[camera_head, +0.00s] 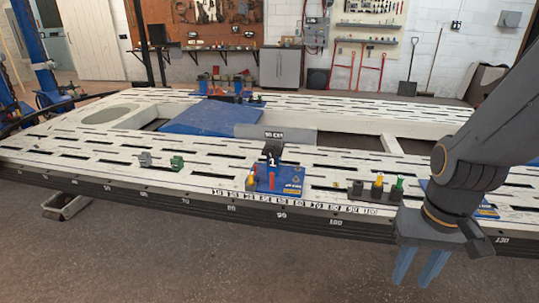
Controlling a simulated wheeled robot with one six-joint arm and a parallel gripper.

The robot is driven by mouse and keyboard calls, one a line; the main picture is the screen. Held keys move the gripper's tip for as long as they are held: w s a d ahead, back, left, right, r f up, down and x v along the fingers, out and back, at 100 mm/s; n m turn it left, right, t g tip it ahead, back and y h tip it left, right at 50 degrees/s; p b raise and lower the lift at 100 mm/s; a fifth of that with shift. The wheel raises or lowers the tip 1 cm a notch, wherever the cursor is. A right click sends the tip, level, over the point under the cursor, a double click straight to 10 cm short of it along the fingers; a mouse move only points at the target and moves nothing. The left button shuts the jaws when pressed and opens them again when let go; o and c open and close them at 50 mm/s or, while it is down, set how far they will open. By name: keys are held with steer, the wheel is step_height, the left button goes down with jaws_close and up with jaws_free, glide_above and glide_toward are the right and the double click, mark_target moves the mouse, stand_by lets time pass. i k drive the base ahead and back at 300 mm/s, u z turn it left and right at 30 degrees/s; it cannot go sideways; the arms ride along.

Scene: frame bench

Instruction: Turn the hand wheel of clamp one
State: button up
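A dark clamp marked "1" (272,156) stands upright on a blue plate (292,178) near the front edge of the frame bench (215,177). A red upright part (272,179) shows at its front, and a small yellow part is at the plate's left. I cannot clearly make out a hand wheel at this size. My gripper (418,268) hangs at the lower right, in front of the bench edge and well right of the clamp. Its two blue fingers point down and are apart, with nothing between them.
A dark holder (368,193) with yellow and green pieces stands between the clamp and my arm. Small grey (145,159) and green (177,162) parts lie to the left. Another blue plate (487,211) is partly hidden behind my arm.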

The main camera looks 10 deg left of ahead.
mark_target(271, 152)
steer(key=z, duration=0.1)
steer(key=k, duration=0.45)
steer(key=u, duration=1.1)
steer(key=i, duration=0.6)
steer(key=u, duration=0.75)
steer(key=i, duration=0.75)
steer(key=z, duration=0.45)
steer(key=i, duration=1)
steer(key=z, duration=0.75)
